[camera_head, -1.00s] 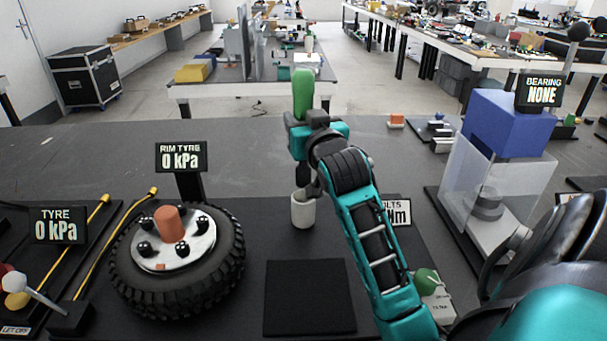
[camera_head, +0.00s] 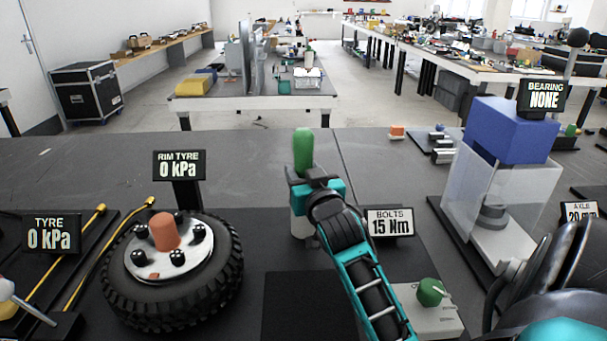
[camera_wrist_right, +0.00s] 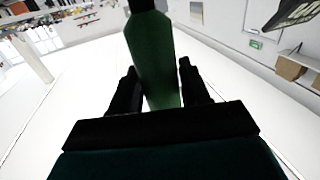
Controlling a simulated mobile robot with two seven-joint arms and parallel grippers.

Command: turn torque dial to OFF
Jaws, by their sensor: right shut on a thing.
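The torque dial (camera_head: 431,291) is a green knob with a pale pointer mark, on a whitish box at lower right of centre in the head view. Its small lettering is too blurred to read. The sign "BOLTS 15 Nm" (camera_head: 390,222) stands behind it. My right gripper (camera_head: 315,190) is left of the dial and farther back, apart from it. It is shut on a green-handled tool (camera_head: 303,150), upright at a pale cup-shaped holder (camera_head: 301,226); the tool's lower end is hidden. The green handle (camera_wrist_right: 152,60) also shows between the fingers in the right wrist view. My left gripper is not in view.
A tyre (camera_head: 175,270) with a studded rim and an orange block lies to the left. A clear box with a blue top (camera_head: 510,130) stands at right. A dark square pad (camera_head: 308,305) lies in front. My right forearm passes just left of the dial box.

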